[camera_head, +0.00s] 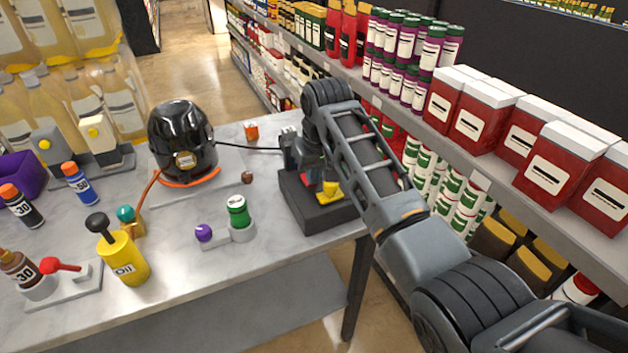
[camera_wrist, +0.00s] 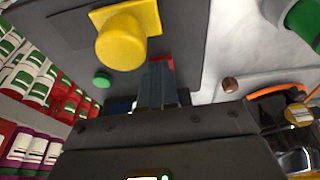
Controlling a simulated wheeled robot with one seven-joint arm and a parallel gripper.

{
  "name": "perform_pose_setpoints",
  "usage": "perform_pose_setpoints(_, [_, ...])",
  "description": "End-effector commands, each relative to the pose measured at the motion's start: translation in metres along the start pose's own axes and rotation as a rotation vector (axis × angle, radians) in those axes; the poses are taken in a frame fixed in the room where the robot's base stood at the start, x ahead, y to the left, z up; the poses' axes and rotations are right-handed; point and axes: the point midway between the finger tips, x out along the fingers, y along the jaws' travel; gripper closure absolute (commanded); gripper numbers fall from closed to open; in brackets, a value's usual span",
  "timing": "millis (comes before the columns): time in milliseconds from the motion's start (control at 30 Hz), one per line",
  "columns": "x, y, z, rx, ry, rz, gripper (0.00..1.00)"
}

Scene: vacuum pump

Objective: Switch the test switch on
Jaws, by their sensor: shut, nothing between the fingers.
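A dark control box (camera_head: 318,216) stands at the right end of the table, below my gripper. Its top panel shows in the wrist view (camera_wrist: 75,20), with a yellow knob (camera_wrist: 122,47) on a yellow plate, a green button (camera_wrist: 102,80) and a red part (camera_wrist: 161,60). The yellow part also shows in the head view (camera_head: 333,190). No label shows which of these is the test switch. My gripper (camera_wrist: 160,75) is shut and empty, its fingertips at the red part; I cannot tell whether they touch. My wrist partly hides the box in the head view.
A black pump (camera_head: 182,140) stands behind, its cable running toward the box. A brown knob (camera_head: 247,177), a green can (camera_head: 237,212) and a yellow oil can (camera_head: 122,258) stand to the left. Stocked shelves (camera_head: 500,185) line the right side beside my arm.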

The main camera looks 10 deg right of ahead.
Motion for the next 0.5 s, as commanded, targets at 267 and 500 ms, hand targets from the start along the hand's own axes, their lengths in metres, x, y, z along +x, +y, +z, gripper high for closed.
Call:
perform_pose_setpoints(267, [0.0027, 0.0012, -0.0038, 0.0, 0.009, 0.0, 1.0])
perform_pose_setpoints(500, [0.002, 0.001, -0.0101, 0.0, 0.009, 0.0, 1.0])
